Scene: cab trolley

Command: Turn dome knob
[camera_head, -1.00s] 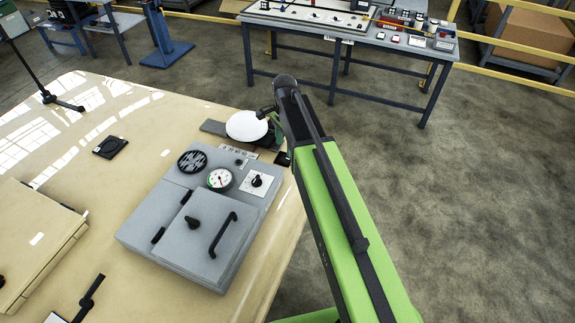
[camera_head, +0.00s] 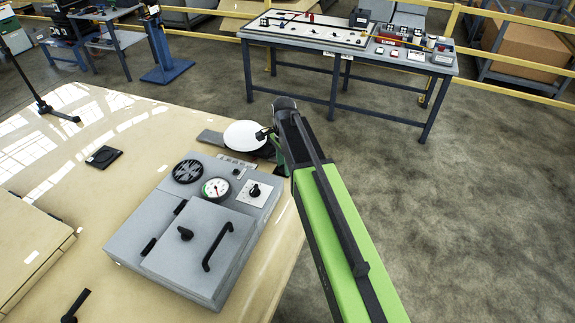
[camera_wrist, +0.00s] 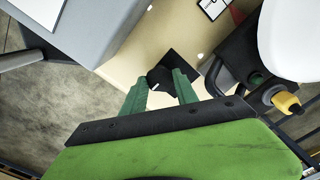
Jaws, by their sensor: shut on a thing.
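A small black knob (camera_wrist: 160,76) with a light mark on it stands on a dark square plate (camera_wrist: 182,62) in the wrist view; I take it as the dome knob. My gripper (camera_wrist: 161,86) has its two green fingers on either side of the knob, shut on it. In the head view my gripper (camera_head: 283,160) is at the bench's right edge, just right of the white dome lamp (camera_head: 243,136); the knob is hidden there behind the gripper. The white dome also shows at the right of the wrist view (camera_wrist: 292,40).
A grey box (camera_head: 200,230) with gauge, handle and speaker grille stands on the tan bench (camera_head: 75,210). A blue-legged table (camera_head: 340,65) stands behind; the floor at right is clear.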

